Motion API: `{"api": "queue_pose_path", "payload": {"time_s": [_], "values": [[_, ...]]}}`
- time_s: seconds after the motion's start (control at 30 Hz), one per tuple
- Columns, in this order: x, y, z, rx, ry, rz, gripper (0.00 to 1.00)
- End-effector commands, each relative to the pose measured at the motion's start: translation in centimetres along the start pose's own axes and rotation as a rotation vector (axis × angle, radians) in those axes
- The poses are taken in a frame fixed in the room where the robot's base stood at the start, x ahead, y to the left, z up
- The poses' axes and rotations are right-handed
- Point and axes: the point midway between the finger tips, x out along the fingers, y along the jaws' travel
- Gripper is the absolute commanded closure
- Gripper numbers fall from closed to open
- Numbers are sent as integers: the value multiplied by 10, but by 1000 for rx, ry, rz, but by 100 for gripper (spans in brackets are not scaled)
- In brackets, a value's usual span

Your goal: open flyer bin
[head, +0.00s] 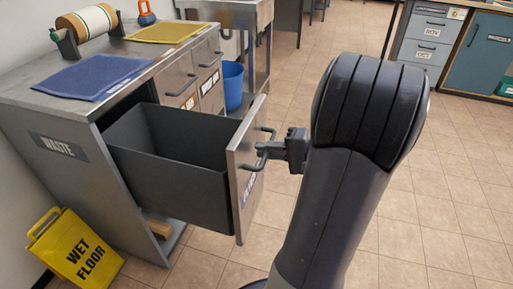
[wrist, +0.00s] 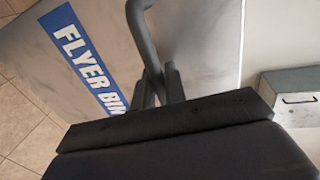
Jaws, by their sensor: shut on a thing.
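The flyer bin (head: 170,165) is a dark grey pull-out bin with a steel front panel, drawn well out of the steel waste cabinet (head: 60,165). Its inside is visible and looks empty. In the wrist view its front (wrist: 75,40) carries a blue label reading FLYER BIN. My gripper (head: 272,150) is at the front panel, shut on the bin's grey bar handle (head: 262,158). In the wrist view my gripper's fingers (wrist: 160,88) close around the handle (wrist: 148,45). My arm hides part of the floor to the right.
A yellow wet floor sign (head: 75,245) stands at the cabinet's left front. A blue bucket (head: 232,85) is behind the open bin. A blue mat (head: 92,77), a yellow mat (head: 167,32) and a tape roll (head: 88,22) lie on top. Tiled floor is clear to the right.

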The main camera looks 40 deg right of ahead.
Motion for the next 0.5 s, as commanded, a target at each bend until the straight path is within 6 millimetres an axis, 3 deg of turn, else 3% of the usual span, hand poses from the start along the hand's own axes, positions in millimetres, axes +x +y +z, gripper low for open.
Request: {"api": "queue_pose_path", "payload": {"time_s": [0.4,0.43,0.5], "values": [[-2,1,0,0,-3,1,100],[-2,1,0,0,-3,1,86],[-2,1,0,0,-3,1,80]]}}
